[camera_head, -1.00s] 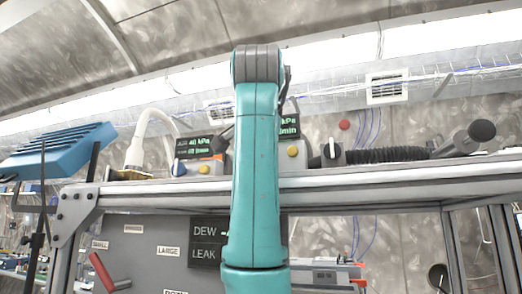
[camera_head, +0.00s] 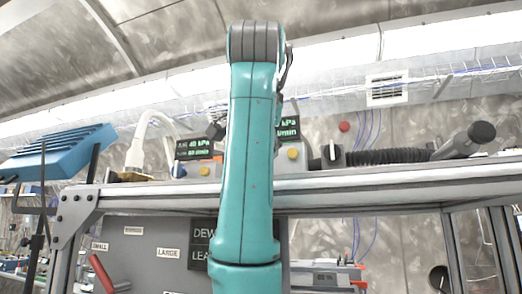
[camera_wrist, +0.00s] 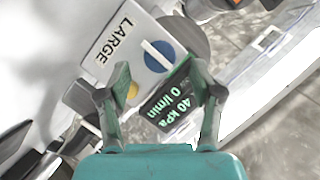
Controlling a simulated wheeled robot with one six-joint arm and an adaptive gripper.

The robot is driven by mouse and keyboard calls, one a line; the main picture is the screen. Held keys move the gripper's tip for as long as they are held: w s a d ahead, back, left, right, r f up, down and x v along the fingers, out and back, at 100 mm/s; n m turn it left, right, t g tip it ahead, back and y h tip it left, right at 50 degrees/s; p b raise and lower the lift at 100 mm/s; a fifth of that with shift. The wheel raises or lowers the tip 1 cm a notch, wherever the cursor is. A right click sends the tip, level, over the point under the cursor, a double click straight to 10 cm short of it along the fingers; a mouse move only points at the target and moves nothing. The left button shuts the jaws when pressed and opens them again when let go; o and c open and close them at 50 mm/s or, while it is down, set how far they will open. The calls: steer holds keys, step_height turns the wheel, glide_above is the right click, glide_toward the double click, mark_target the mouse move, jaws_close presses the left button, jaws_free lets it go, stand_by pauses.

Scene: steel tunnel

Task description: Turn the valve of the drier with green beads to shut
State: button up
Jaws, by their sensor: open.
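No drier with green beads can be made out in either view. My gripper (camera_wrist: 160,78) is open and empty in the wrist view. Beyond its fingers is a light box labelled LARGE, with a blue round knob (camera_wrist: 158,56) carrying a white bar. The bar runs diagonally in the picture. A yellow button (camera_wrist: 132,90) lies near the left finger, and a dark display (camera_wrist: 172,103) with green text reads 40 kPa and 0 l/min. The fingers appear apart from the knob. In the head view my teal arm hides most of the gripper.
In the head view, two display units stand on the shelf (camera_head: 400,174), partly behind my arm. A white curved pipe (camera_head: 140,140) and blue ribbed object (camera_head: 60,150) are left.

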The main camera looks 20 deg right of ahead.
steer(key=v, duration=0.3)
steer(key=shift+s+a, duration=0.1)
steer(key=shift+s, duration=0.15)
stand_by(0.4)
